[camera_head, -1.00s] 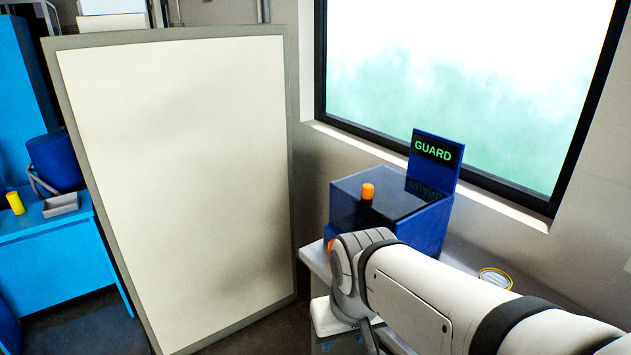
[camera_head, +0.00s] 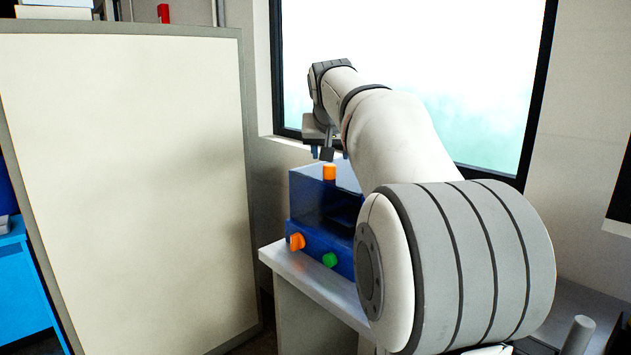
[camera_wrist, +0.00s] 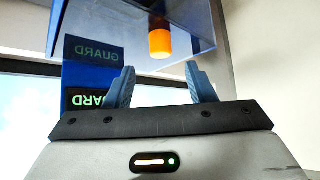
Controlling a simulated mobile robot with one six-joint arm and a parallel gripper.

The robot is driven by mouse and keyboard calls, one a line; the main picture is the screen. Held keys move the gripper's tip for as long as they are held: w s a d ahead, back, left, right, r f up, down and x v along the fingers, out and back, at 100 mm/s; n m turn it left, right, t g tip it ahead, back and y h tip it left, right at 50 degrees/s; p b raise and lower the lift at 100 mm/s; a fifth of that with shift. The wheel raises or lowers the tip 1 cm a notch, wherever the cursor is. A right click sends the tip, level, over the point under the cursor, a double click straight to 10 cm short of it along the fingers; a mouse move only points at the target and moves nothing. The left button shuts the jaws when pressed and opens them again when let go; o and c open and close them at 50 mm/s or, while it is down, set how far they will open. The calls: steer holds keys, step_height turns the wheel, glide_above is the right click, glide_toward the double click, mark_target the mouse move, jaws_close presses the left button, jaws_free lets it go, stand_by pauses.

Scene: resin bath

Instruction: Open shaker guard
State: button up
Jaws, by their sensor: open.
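The shaker (camera_head: 340,245) is a blue box on a bench, with an orange knob (camera_head: 296,241) and a green button (camera_head: 329,260) on its front. Its dark see-through guard (camera_head: 306,198) sits down over the box. An orange handle (camera_head: 329,172) stands up from the guard's top. My gripper (camera_head: 328,153) is just above the handle, open and empty. In the wrist view, the handle (camera_wrist: 160,38) lies ahead of the gap between my two fingers (camera_wrist: 162,78), apart from them. The GUARD sign (camera_wrist: 88,100) shows there with its mirrored reflection. My arm hides the shaker's right side.
A large pale framed panel (camera_head: 125,180) stands close on the left. A window (camera_head: 470,85) is behind the shaker. The grey bench (camera_head: 310,280) holds the shaker. A blue table (camera_head: 25,290) shows at the far left.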

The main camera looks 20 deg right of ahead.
mark_target(330, 165)
steer(key=b+x, duration=0.1)
steer(key=x, duration=0.6)
steer(key=shift+w+d+f, duration=0.1)
steer(key=shift+w+f, duration=0.1)
steer(key=shift+c, duration=0.4)
jaws_close()
